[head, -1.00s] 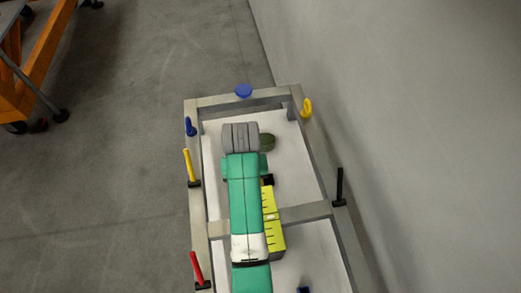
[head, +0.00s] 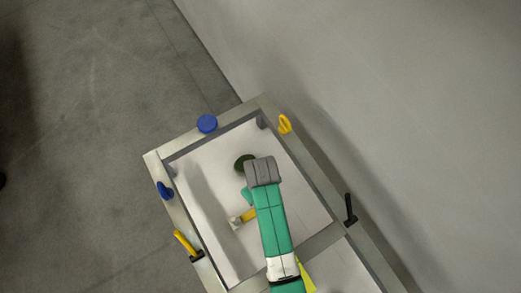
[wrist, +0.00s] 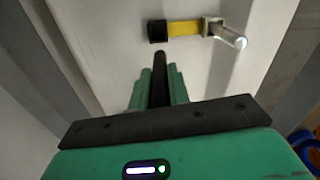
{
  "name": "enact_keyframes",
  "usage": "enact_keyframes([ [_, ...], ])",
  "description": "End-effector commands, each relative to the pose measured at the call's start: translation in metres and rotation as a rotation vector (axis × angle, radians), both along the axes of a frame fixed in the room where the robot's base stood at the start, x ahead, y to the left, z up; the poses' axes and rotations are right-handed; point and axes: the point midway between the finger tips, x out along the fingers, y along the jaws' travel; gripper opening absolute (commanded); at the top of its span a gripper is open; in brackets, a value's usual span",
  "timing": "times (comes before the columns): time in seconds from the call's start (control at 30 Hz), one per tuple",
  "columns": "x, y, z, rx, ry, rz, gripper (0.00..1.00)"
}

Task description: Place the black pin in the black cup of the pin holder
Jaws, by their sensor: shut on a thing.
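My gripper (wrist: 158,80) is shut on the black pin (wrist: 160,62) in the wrist view. The pin stands out beyond the green fingers, its end pointing toward the pin holder. The pin holder (wrist: 185,28) is a yellow bar with the black cup (wrist: 157,31) at its left end. A silver pin (wrist: 232,37) is in the light metal cup at its right end. The pin's end appears just below the black cup in the picture; I cannot tell its height. In the head view the holder (head: 249,214) is partly hidden by my arm, which also hides the gripper and black pin.
A metal frame (head: 299,165) surrounds the white panel. Along it are a blue knob (head: 207,123), a yellow ring (head: 285,124), a blue ring (head: 165,190), a yellow handle (head: 185,243) and a black handle (head: 350,210). The white panel left of my arm is mostly clear.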

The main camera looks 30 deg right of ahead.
Motion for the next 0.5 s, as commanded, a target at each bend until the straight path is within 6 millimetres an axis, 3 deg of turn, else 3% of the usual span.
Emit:
enact_keyframes([
  [0.1, -0.016, -0.004, -0.006, 0.002, -0.001, 0.018, 0.0],
  [0.27, -0.018, -0.005, -0.013, 0.002, -0.001, 0.023, 0.0],
  [0.5, -0.018, -0.005, -0.06, 0.002, -0.001, 0.022, 0.0],
])
